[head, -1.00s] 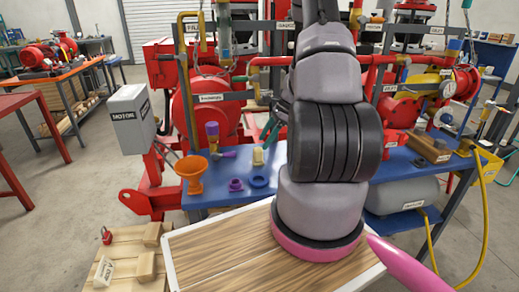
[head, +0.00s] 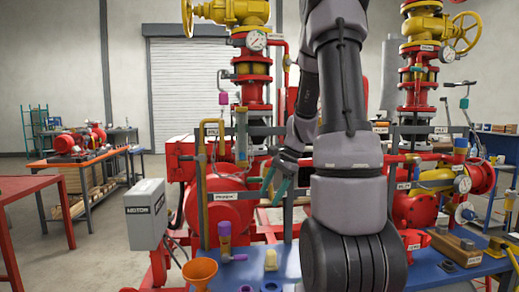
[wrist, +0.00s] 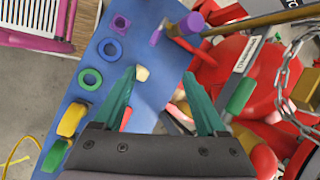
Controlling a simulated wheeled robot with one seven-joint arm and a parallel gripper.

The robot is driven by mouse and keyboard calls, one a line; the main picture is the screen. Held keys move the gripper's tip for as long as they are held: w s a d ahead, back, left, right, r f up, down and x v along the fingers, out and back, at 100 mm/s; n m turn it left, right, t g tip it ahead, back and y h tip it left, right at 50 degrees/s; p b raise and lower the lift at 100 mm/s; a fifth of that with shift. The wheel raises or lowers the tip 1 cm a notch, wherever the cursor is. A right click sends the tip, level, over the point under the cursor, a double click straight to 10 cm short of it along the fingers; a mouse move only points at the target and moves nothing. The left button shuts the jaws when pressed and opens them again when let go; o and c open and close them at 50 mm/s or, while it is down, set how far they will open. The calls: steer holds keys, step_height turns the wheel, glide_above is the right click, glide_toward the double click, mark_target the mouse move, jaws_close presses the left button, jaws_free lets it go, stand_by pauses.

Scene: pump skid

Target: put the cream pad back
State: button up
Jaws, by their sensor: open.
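The cream pad (head: 271,260) is a small block on the blue bench, beyond the rings in the head view. In the wrist view the cream pad (wrist: 142,73) shows as a small rounded piece on the blue surface, just inside the left fingertip. My gripper (wrist: 160,75) has two teal fingers, spread apart with nothing between them. In the head view my gripper (head: 277,184) is above and behind the pad, in front of the red pump housing. I cannot tell the exact height of the fingertips above the pad.
Red pump housing and a hanging chain (wrist: 296,80) crowd the right of the wrist view.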

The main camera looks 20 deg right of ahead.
steer(key=s+a+r+n+t+h, duration=0.1)
steer(key=s+a+r+n+t, duration=0.1)
steer(key=s+a+r+n, duration=0.3)
steer(key=s+a+r+n+t+h, duration=0.1)
steer(key=s+a+r+n, duration=0.5)
steer(key=s+r, duration=0.6)
steer(key=shift+a+r+n+t, duration=0.35)
steer(key=shift+r+t, duration=0.25)
steer(key=shift+t, duration=0.3)
steer(key=shift+w, duration=0.1)
